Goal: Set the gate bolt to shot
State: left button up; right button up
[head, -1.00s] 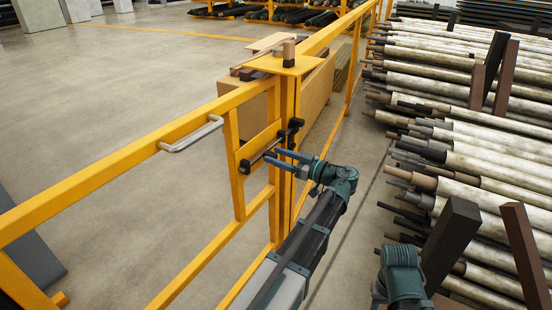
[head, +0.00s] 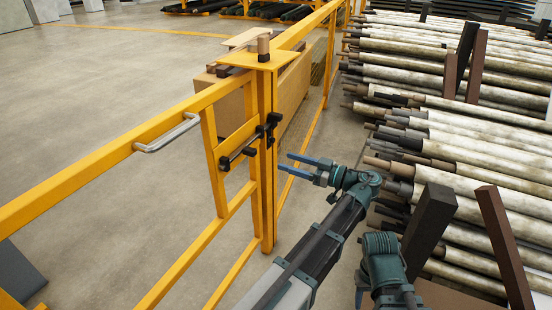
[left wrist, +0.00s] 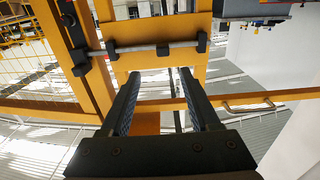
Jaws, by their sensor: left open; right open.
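The gate bolt (head: 237,157) is a grey rod in black brackets on a yellow plate of the gate. In the left wrist view the rod (left wrist: 140,48) runs across the top, with a dark block (left wrist: 163,48) on it and black fittings (left wrist: 79,60) on the post beside it. I cannot tell whether the rod's end sits inside these fittings. My left gripper (head: 285,161) is open and empty, apart from the bolt and to its right in the head view. In the left wrist view its fingers (left wrist: 158,75) point at the plate, below the rod. My right gripper is not in view.
The yellow gate post (head: 267,205) and rail (head: 85,167) stand left of my left arm. A grey pull handle (head: 167,134) is on the rail. Racked pipes (head: 480,140) with dark uprights (head: 428,228) crowd the right side. Open floor lies beyond the gate.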

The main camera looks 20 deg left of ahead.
pick_arm(q)
jog(key=shift+s+d, duration=0.1)
jog(key=shift+d, duration=0.9)
jog(key=s+a+f+m+g+h, duration=0.1)
jog(key=s+a+f+m+h, duration=0.1)
jog(key=s+f+m+h, duration=0.55)
jog(key=s+a+f+m+h, duration=0.1)
jog(key=s+f+m+h, duration=0.25)
jog(key=f, duration=0.65)
jog(key=s+d+f+m+h, duration=0.25)
jog(key=s+d+m, duration=0.25)
jog(key=d, duration=0.4)
jog(key=s+d+f+m+h, duration=0.25)
jog(key=s+d+m, duration=0.25)
jog(key=d, duration=0.5)
notch_tip(320, 180, up, 30)
jog(key=p, duration=2.9)
jog(key=shift+w+a+r+g+h+p, duration=0.15)
jog(key=shift+a+r+g+h+p, duration=0.15)
jog(key=shift+g+h+p, duration=0.1)
